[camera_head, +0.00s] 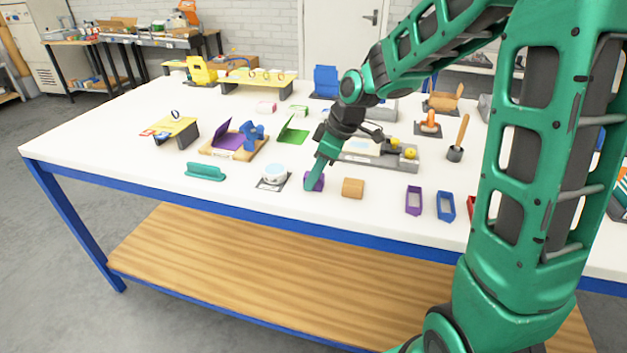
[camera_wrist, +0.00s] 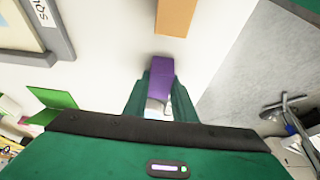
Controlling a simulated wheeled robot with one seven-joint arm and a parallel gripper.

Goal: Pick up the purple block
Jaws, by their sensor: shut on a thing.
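The purple block (camera_head: 314,182) is near the front edge of the white table (camera_head: 120,130), left of a wooden block (camera_head: 353,188). In the head view my green gripper (camera_head: 313,176) reaches down onto it and hides part of it. In the wrist view the purple block (camera_wrist: 161,80) sits between my gripper's two green fingers (camera_wrist: 160,97), which are shut on it. Whether the block touches the table is hard to tell.
A white round dish (camera_head: 274,174) on a dark base and a teal brush-like piece (camera_head: 205,171) lie to the left. A purple bin (camera_head: 414,200) and a blue bin (camera_head: 446,206) stand to the right. A grey tray (camera_head: 400,160) lies behind my gripper.

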